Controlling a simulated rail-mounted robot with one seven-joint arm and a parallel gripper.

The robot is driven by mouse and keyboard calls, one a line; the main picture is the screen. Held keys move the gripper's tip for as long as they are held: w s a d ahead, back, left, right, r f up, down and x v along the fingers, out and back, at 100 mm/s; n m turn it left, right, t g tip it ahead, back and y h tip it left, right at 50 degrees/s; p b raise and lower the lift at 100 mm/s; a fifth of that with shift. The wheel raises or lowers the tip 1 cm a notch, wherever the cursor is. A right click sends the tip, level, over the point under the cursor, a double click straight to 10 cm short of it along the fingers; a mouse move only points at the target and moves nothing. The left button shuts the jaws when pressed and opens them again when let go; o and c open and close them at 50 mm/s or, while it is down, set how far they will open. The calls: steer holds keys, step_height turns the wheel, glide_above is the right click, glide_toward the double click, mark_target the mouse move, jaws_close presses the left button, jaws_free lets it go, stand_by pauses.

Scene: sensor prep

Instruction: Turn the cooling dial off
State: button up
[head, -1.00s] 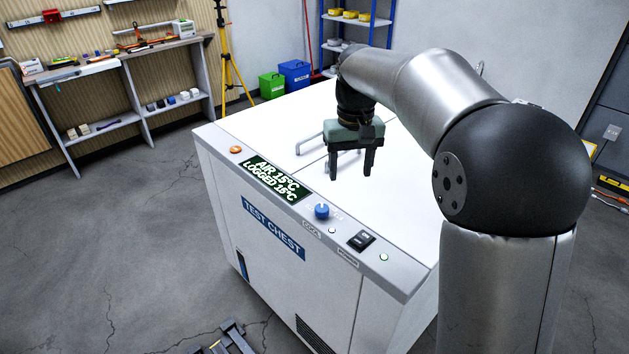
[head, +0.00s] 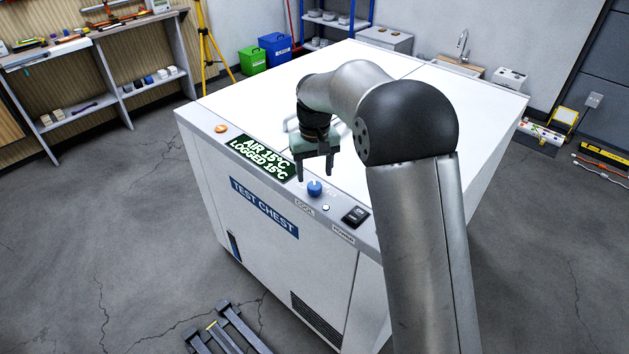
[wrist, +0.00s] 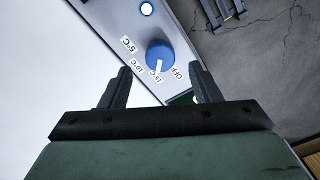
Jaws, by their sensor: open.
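The blue cooling dial (head: 315,188) sits on the top front panel of the white test chest (head: 278,262), beside the COOL label. In the wrist view the dial (wrist: 161,54) has a white pointer mark aimed at about the 15°C label. The OFF label (wrist: 181,72) lies just to the right of that, with 10°C and 5°C to the left. My gripper (head: 315,173) is open and empty, pointing down just above and behind the dial. In the wrist view its fingers (wrist: 160,75) appear on either side of the dial, not visibly touching it.
The green display (head: 262,156) reads AIR 15°C and LOGGED 15°C. An orange button (head: 221,129) is at the panel's left. A small round light (head: 326,208) and a black power switch (head: 355,215) are right of the dial. The lid's handle is partly hidden behind my gripper.

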mark_target(314, 185)
steer(key=shift+f, duration=2.25)
steer(key=shift+c, duration=0.4)
steer(key=c, duration=0.9)
steer(key=n, duration=0.4)
steer(key=shift+n, duration=2.5)
steer(key=shift+r, duration=0.1)
